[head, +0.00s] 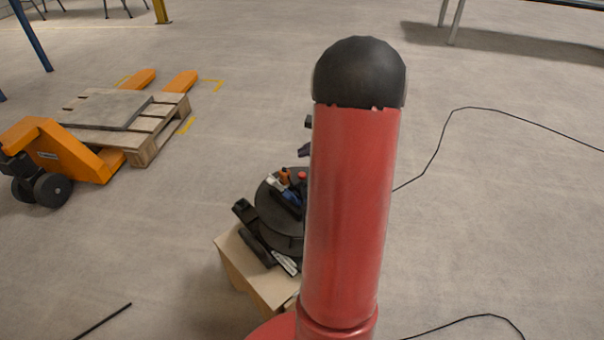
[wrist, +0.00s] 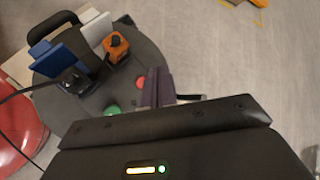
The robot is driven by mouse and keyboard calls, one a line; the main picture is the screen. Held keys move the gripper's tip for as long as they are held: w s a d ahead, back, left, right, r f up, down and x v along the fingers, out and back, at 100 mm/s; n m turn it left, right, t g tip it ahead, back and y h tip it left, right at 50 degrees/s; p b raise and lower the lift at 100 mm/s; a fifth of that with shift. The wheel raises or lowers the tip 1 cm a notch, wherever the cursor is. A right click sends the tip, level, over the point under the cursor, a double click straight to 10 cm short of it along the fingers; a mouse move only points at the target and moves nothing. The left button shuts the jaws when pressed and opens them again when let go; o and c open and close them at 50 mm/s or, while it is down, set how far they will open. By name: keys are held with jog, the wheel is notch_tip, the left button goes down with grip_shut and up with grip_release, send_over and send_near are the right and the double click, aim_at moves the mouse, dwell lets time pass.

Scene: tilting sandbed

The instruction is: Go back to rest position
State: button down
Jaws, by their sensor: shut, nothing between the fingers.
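My gripper (wrist: 157,88) shows in the wrist view as dark purplish fingers pressed together, with nothing between them. It is above and beside a round black platform (wrist: 60,98) that carries a red button (wrist: 140,83) and a green button (wrist: 112,110). In the head view the platform (head: 268,219) stands on a wooden box (head: 240,272), and my red arm link hides its right part. In the head view a small dark part of my gripper (head: 304,151) shows left of that link, just above the platform.
Blue (wrist: 60,60), white (wrist: 97,30) and orange (wrist: 117,46) parts stand on the platform. An orange pallet jack (head: 60,150) with a wooden pallet (head: 150,145) is at the left. Black cables (head: 440,145) lie on the right floor. Much floor is clear.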

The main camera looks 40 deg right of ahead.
dwell(0.4)
jog(key=s+a+r+n+g, duration=0.25)
jog(key=a+r+n, duration=0.3)
jog(key=a, duration=0.55)
jog(key=s+a+r+n+g, duration=0.1)
jog(key=s+a+r+n, duration=0.2)
jog(key=a+r+n, duration=0.5)
jog(key=s+a+n+h, duration=0.3)
jog(key=s+a+n, duration=0.6)
jog(key=s, duration=0.5)
jog(key=shift+a+f, duration=0.2)
jog(key=shift+a, duration=0.85)
jog(key=shift+t, duration=0.25)
